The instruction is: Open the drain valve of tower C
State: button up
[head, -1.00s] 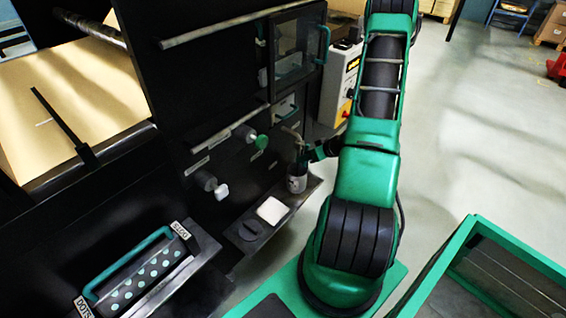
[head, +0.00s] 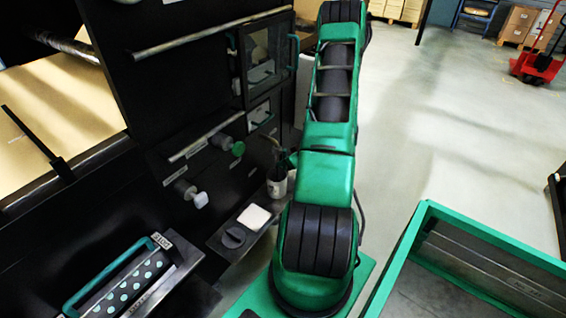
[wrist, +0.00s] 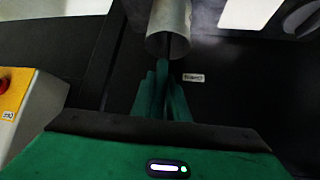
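No valve that I can identify as the drain valve of tower C shows in these frames. In the wrist view, my gripper (wrist: 163,82) has its green fingers close together, with no clear gap between them. The fingertips are just below the open end of a grey metal tube (wrist: 169,28) in front of a dark panel. I cannot tell if they touch it. A small white label (wrist: 193,77) sits on the panel to the right of the fingers, and its text is too small to read. In the head view my green arm hides most of the gripper.
A green-rimmed bin (head: 490,240) is at right. Open floor lies beyond it.

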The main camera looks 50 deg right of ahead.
jog(key=o, duration=0.4)
jog(key=shift+w, duration=0.15)
jog(key=shift+r, duration=0.1)
jog(key=v, duration=1)
jog(key=shift+s+r, duration=0.2)
jog(key=shift+s, duration=0.05)
jog(key=shift+a, duration=0.1)
